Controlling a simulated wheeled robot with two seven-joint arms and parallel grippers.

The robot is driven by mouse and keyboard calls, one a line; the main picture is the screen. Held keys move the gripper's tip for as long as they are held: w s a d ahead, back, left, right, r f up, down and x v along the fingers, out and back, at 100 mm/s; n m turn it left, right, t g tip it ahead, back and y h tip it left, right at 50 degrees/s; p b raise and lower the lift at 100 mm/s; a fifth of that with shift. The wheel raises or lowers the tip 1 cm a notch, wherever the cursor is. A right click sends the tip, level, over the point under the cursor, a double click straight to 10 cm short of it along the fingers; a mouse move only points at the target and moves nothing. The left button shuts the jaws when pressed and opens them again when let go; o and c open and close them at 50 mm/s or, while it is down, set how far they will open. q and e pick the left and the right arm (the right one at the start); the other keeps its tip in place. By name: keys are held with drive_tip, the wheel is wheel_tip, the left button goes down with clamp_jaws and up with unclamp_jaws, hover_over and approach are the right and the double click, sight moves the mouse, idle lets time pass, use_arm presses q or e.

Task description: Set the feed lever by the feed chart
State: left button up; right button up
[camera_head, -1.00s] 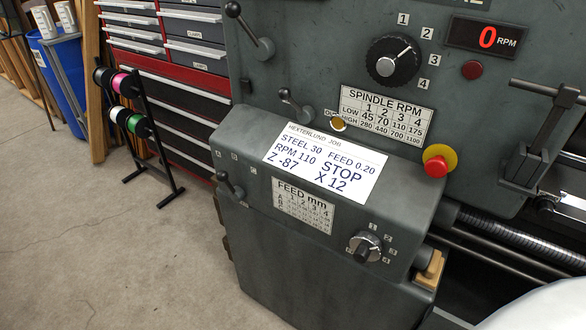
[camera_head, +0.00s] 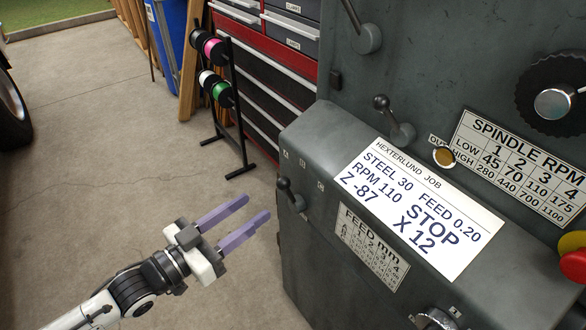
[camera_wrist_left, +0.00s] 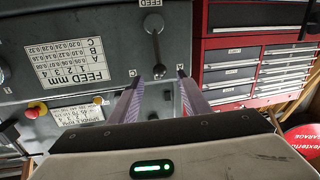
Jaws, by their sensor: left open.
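The feed lever (camera_head: 291,195) is a dark lever with a round knob on the left end of the lathe's gearbox front, with small letter plates above it. In the left wrist view the feed lever (camera_wrist_left: 155,42) shows just beyond and between the fingertips. The feed chart (camera_head: 372,246), headed FEED mm, is right of the lever; it also shows upside down in the left wrist view (camera_wrist_left: 66,62). The white job card (camera_head: 418,208) reads STEEL 30, FEED 0.20, RPM 110. My left gripper (camera_head: 258,208) is open and empty, left of the lever and apart from it. My right gripper is not in view.
A feed knob (camera_head: 436,319) is at the bottom edge. Another lever (camera_head: 394,122) stands above the card. The red emergency button (camera_head: 574,264) is at the right. A spool rack (camera_head: 232,110) and red tool chest (camera_head: 270,75) stand behind.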

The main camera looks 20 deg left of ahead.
sight(278, 187)
use_arm(q)
drive_tip(key=x, duration=0.6)
drive_tip(key=r+x, duration=0.1)
drive_tip(key=x, duration=0.2)
drive_tip(key=shift+d, duration=0.1)
drive_tip(key=shift+w+d, duration=0.25)
drive_tip(key=shift+w, duration=0.3)
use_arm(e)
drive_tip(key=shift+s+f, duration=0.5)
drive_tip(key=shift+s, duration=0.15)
use_arm(q)
clamp_jaws()
